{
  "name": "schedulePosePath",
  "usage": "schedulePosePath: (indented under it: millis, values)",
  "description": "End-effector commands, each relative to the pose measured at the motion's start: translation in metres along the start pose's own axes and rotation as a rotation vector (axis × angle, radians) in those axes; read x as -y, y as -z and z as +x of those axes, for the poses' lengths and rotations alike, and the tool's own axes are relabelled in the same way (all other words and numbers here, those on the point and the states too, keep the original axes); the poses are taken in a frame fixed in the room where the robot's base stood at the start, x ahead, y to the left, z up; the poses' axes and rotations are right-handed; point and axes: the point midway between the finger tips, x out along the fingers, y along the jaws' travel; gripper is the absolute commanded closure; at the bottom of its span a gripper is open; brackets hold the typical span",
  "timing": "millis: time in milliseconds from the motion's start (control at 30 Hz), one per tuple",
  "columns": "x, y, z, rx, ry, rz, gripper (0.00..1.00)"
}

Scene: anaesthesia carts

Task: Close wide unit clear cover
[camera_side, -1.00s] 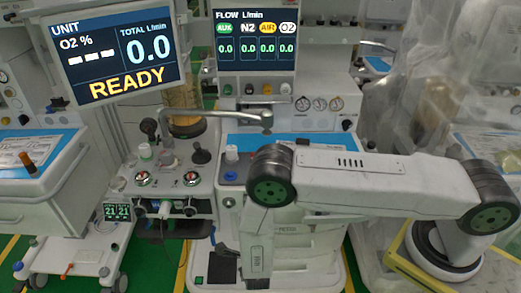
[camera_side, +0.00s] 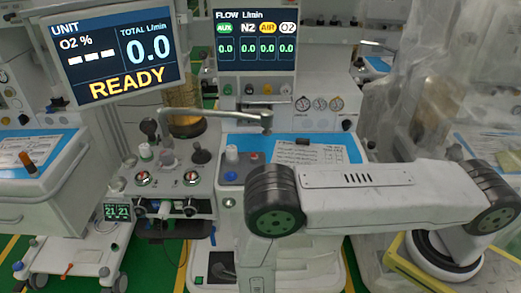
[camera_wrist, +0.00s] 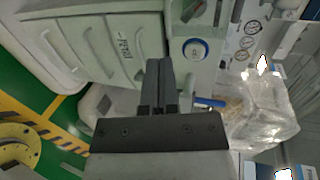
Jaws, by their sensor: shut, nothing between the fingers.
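My gripper (camera_wrist: 165,68) shows in the wrist view with its two dark fingers together and nothing between them. It points at a white cart front with drawer panels (camera_wrist: 110,48) and a blue-ringed round knob (camera_wrist: 194,49). I cannot pick out a clear cover on the wide unit with certainty. Translucent plastic sheeting (camera_side: 425,95) drapes the equipment at the right of the side view, and similar clear plastic (camera_wrist: 262,112) is in the wrist view. It is apart from my fingers. In the side view my arm's wrist hides most of the gripper.
The anaesthesia machine has a READY screen (camera_side: 118,55), a flow screen (camera_side: 255,38) and a jointed metal arm (camera_side: 215,114) over its knobs. Papers (camera_side: 310,153) lie on its blue top. A cart (camera_side: 40,195) stands at left. Green floor shows between units.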

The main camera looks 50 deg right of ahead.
Motion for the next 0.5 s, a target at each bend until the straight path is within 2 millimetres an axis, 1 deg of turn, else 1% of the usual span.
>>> schedulePosePath:
  millis: [33,200,400,500]
  values:
    - [-0.001,-0.001,-0.008,0.005,0.000,-0.002,1.00]
    - [-0.003,-0.001,-0.032,0.004,0.000,-0.001,1.00]
    - [-0.005,-0.001,-0.055,0.003,0.000,-0.001,1.00]
    - [-0.005,0.000,-0.062,0.002,0.000,0.000,1.00]
